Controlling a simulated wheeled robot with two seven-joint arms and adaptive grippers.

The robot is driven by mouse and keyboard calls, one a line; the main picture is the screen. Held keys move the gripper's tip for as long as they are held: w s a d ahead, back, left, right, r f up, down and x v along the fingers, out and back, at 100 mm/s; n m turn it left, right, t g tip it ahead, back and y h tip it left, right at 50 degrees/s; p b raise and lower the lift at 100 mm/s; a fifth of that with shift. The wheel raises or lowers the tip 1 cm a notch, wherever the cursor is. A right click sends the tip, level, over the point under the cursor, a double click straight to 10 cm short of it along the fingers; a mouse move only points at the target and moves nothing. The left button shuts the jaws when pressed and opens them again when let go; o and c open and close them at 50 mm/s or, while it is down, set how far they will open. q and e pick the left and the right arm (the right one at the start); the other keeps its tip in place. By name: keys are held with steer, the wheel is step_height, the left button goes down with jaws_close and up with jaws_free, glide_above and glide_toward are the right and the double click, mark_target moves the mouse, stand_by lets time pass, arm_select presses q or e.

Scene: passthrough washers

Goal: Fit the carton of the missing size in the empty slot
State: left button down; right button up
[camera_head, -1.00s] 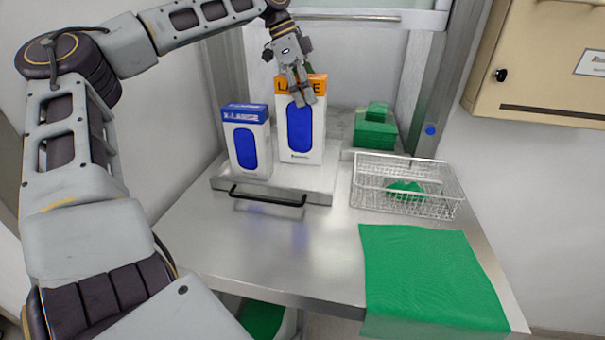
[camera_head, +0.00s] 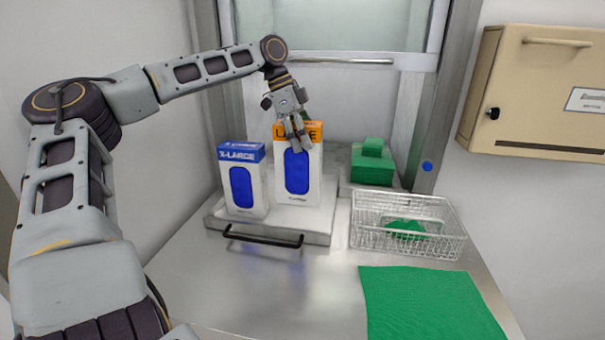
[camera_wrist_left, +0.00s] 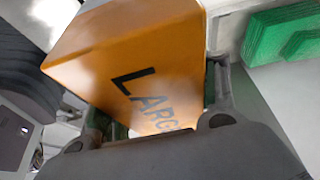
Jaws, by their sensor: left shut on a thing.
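The large carton (camera_head: 297,185), white with an orange top band and a blue oval, stands on a tray with a black handle (camera_head: 268,228). My left gripper (camera_head: 297,142) is shut on its upper part from above. In the left wrist view the orange top of the large carton (camera_wrist_left: 125,65) reads "LARGE" and sits between the fingers (camera_wrist_left: 160,125). The x-large carton (camera_head: 242,185), white with a blue top band and blue oval, stands just left of it on the same tray. No empty slot shows in these views. My right gripper is not in view.
A wire basket (camera_head: 385,243) with a green item (camera_head: 407,229) inside stands to the right. Green boxes (camera_head: 372,165) are stacked behind it. A green cloth (camera_head: 430,305) lies at the front right. A beige cabinet (camera_head: 540,90) hangs on the right wall.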

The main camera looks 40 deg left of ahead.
mark_target(303, 163)
arm_select(q)
steer(key=shift+f, duration=1.25)
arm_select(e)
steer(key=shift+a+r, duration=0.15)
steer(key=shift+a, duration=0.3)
arm_select(q)
step_height(303, 163, down, 3)
steer(key=shift+f+p, duration=0.15)
steer(key=shift+p, duration=0.3)
steer(key=shift+f, duration=0.55)
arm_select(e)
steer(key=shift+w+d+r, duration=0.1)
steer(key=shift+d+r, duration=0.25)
arm_select(q)
steer(key=shift+c, duration=1.9)
jaws_free()
steer(key=shift+f, duration=0.1)
steer(key=shift+f, duration=0.2)
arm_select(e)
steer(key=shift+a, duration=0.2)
